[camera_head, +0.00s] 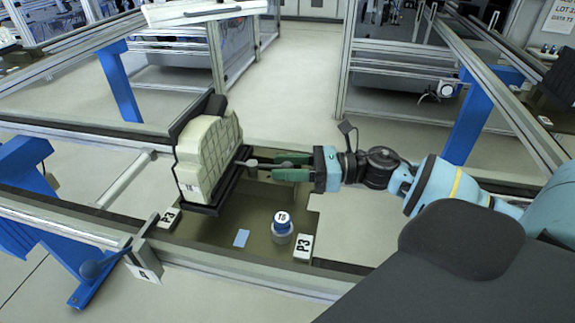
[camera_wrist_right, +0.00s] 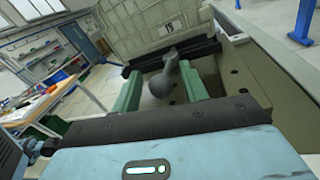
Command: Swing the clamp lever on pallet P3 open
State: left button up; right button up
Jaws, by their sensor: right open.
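The pallet (camera_head: 200,232) labelled P3 (camera_head: 303,247) sits between the rails and carries a pale ribbed block (camera_head: 208,150) standing upright in a dark holder (camera_head: 222,192). The clamp lever (camera_head: 250,163), a grey arm with a ball knob, sticks out from the holder towards my right gripper (camera_head: 274,167). In the right wrist view the ball knob (camera_wrist_right: 160,85) lies between the green fingers of my right gripper (camera_wrist_right: 160,74), which are open with a gap on both sides. My left gripper is not in view.
Another ball-ended lever (camera_head: 95,268) is on the front rail at left. Open floor (camera_head: 290,90) lies behind.

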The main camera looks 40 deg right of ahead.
grip_shut()
dwell(0.5)
